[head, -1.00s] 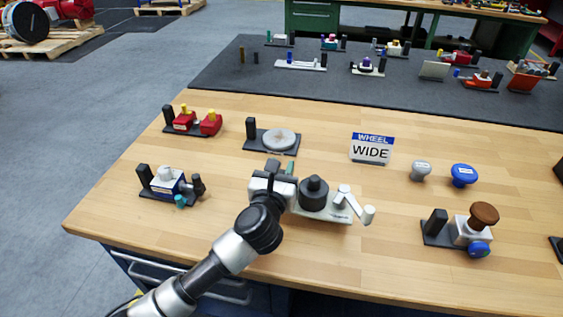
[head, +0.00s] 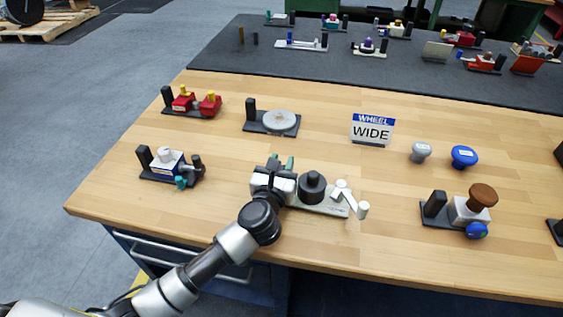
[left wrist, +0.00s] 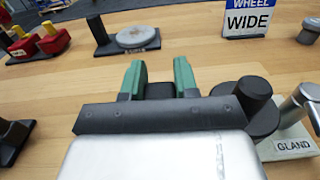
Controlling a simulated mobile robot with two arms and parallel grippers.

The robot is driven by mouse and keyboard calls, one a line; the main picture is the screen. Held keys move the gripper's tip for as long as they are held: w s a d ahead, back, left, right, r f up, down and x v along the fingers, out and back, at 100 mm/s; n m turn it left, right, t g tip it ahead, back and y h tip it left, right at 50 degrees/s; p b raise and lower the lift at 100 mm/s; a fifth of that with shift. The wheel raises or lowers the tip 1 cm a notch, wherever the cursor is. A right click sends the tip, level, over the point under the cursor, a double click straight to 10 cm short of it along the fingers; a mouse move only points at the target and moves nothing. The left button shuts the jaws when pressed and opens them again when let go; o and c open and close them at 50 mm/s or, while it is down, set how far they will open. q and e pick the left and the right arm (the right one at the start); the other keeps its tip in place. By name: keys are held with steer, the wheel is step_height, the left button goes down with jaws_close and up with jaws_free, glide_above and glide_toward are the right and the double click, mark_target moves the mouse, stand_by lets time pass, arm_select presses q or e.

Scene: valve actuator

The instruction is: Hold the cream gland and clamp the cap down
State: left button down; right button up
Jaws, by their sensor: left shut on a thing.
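The cream gland (head: 333,208) is a pale plate on the wooden table, labelled GLAND in the left wrist view (left wrist: 293,146). A round black stepped cap (head: 312,186) sits on it, and a white clamp lever (head: 344,192) leans at its right end. The cap also shows in the left wrist view (left wrist: 250,105). My left gripper (head: 281,164) is at the gland's left end, shut on it. Its green fingers stand apart in the left wrist view (left wrist: 161,82), with something dark between them. The gripped part is mostly hidden. My right gripper is not in view.
A WIDE sign (head: 371,131) stands behind the gland. A grey disc fixture (head: 280,121), a blue-white fixture (head: 168,163) and a red one (head: 195,103) stand left. A grey knob (head: 420,151), blue wheel (head: 463,157) and brown-knobbed fixture (head: 470,211) are right. Wood in front is clear.

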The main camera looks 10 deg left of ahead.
arm_select(q)
steer(key=shift+f, duration=0.6)
stand_by(0.8)
steer(key=shift+r, duration=0.45)
stand_by(1.7)
steer(key=c, duration=0.8)
jaws_free()
steer(key=shift+f, duration=0.1)
steer(key=s, duration=1.1)
steer(key=shift+a, duration=0.3)
steer(key=shift+s, duration=0.5)
